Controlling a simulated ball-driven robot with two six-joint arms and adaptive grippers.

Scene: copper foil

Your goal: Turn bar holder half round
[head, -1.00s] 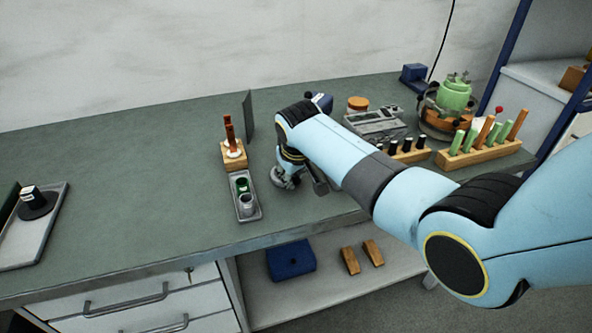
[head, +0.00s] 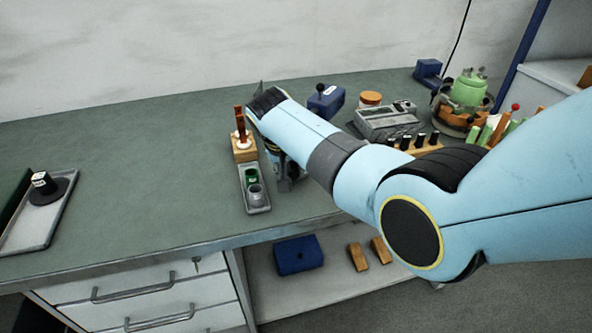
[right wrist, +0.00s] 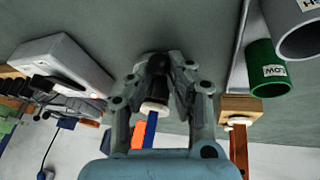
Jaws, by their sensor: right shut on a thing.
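My right gripper (right wrist: 158,95) is shut on a dark narrow thing with a pale round end (right wrist: 155,106), which shows between its fingers in the right wrist view. I cannot tell if this is the bar holder. In the head view my right arm hides most of that gripper, beside the grey tray. A small wooden block (head: 244,155) holds upright copper-coloured bars (head: 240,123) with a white disc at their foot. The block also shows at right in the right wrist view (right wrist: 240,104), apart from the gripper. My left gripper is not in view.
A narrow grey tray (head: 259,209) holds a green cup (head: 251,177) and a grey cup (head: 255,194) close to the gripper. A blue box (head: 326,102) and a grey instrument (head: 388,121) stand beyond my arm. The left bench is largely clear.

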